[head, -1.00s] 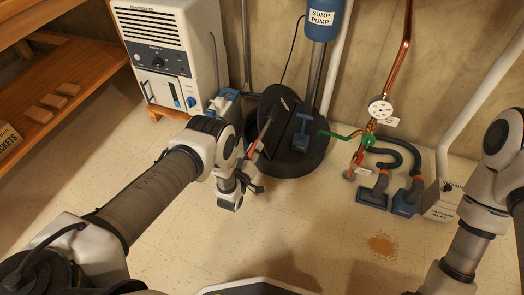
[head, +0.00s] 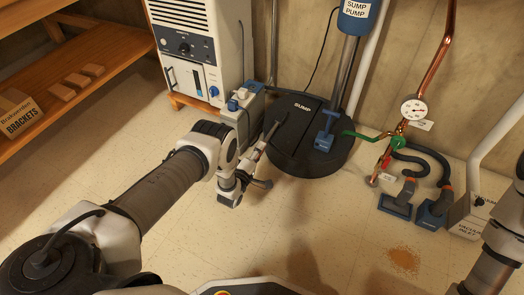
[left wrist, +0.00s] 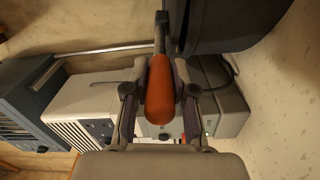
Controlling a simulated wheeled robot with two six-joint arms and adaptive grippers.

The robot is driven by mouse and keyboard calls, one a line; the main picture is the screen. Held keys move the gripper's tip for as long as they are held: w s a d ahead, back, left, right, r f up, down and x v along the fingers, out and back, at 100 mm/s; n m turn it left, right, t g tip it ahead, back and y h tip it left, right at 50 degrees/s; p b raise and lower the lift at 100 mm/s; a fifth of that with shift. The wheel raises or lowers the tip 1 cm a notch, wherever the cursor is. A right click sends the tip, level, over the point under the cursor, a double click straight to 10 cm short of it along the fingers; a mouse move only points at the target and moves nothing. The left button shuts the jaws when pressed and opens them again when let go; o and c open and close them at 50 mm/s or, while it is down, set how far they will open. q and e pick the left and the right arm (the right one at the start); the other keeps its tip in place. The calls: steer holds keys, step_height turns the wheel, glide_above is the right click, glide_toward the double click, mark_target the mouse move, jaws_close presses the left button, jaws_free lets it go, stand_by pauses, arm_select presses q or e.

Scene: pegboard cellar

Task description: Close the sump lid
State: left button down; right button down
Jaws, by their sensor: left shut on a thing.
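The black round sump (head: 335,160) stands on the floor at the centre of the head view. Its dark lid (head: 290,115), marked SUMP, looks nearly flat on top; I cannot tell whether it is fully down. A dark bar runs from the lid toward my left gripper (head: 254,157). In the left wrist view, my left gripper (left wrist: 162,88) is shut on an orange handle (left wrist: 160,95) at the end of that bar. The fingers hide the handle in the head view. My right arm shows at the right edge; its gripper is out of view.
A blue float device (head: 325,135) stands on the sump. A white dehumidifier (head: 200,55) and a grey box (head: 243,108) stand left of it. A gauge (head: 413,108), piping and hose nozzles (head: 397,200) are at right. The front floor is clear apart from a brown spill (head: 403,260).

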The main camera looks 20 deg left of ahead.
arm_select(q)
steer(key=shift+a+f+b, duration=0.1)
steer(key=shift+f+b, duration=0.25)
steer(key=shift+f, duration=0.45)
steer(key=c, duration=0.9)
jaws_free()
steer(key=s, duration=1.2)
steer(key=shift+a, duration=0.25)
